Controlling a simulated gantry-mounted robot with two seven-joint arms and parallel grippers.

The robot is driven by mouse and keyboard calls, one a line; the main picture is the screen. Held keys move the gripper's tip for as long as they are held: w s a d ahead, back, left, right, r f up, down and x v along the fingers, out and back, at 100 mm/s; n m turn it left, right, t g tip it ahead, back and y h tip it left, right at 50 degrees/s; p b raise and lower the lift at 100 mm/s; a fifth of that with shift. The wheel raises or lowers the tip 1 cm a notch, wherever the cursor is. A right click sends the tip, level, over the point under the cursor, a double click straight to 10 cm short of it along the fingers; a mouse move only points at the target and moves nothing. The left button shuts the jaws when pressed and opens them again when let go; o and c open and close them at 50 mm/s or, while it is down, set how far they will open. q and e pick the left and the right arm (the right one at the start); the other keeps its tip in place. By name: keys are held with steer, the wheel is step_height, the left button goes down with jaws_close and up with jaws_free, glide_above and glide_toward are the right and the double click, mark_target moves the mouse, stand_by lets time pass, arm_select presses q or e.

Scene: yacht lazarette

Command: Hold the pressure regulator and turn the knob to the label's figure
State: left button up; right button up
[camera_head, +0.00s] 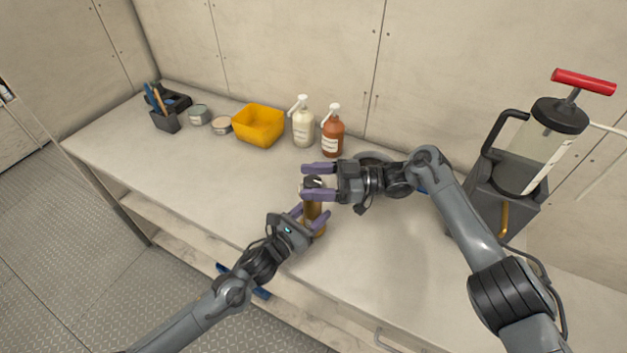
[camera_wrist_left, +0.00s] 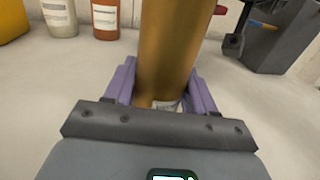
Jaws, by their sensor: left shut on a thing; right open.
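Behind stand a white pump bottle (camera_head: 303,127), a brown pump bottle (camera_head: 332,136), a yellow bin (camera_head: 258,124), two tins (camera_head: 199,115) and a dark tool caddy (camera_head: 166,121). A large pump tank with a red handle (camera_head: 583,82) stands at the right.

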steer(key=shift+d, duration=3.75)
